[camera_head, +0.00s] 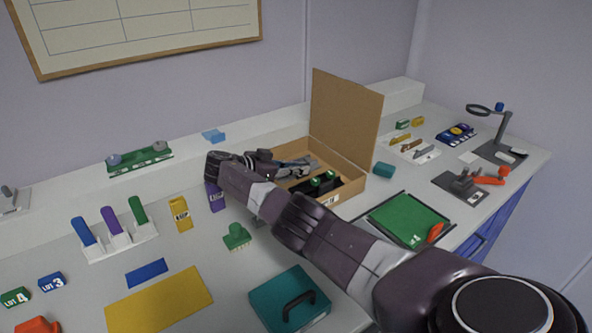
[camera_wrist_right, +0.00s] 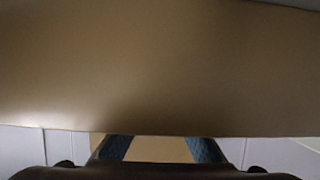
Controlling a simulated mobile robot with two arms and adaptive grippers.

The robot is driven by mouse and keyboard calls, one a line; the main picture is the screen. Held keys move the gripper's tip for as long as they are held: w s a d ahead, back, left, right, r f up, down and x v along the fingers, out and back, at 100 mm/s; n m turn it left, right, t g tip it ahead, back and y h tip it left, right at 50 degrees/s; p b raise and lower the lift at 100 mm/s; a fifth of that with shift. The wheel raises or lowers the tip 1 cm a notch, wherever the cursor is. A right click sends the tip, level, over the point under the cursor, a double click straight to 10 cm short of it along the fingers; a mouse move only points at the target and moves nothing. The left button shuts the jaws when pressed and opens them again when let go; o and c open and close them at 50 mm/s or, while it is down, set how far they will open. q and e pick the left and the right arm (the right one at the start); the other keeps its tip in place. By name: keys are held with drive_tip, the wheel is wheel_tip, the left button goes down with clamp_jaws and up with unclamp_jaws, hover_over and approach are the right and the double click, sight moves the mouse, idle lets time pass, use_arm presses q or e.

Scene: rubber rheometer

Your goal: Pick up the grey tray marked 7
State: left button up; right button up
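I cannot make out a grey tray marked 7 in either view. An open cardboard box (camera_head: 345,168) stands at the back of the bench, its lid raised. Dark contents with green-topped pieces (camera_head: 322,181) show inside it; my arm hides part of the box. My right gripper (camera_head: 300,164) reaches in from the left over the box opening. In the right wrist view its two fingertips (camera_wrist_right: 160,149) are apart, with only tan surface between them. A tan cardboard-coloured panel (camera_wrist_right: 160,70) fills most of that view. My left gripper is not in view.
Left of the box stand a purple box (camera_head: 215,197), a yellow box (camera_head: 180,213) and a rack of coloured handles (camera_head: 120,241). In front are a green brush (camera_head: 237,236) and a teal case (camera_head: 272,303). A green mat (camera_head: 408,217) and tools lie right.

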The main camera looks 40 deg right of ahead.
clamp_jaws()
drive_tip(key=shift+r, duration=0.1)
drive_tip(key=shift+r+p, duration=0.35)
wheel_tip(320, 180, up, 27)
drive_tip(key=p, duration=1.7)
drive_tip(key=shift+p, duration=0.4)
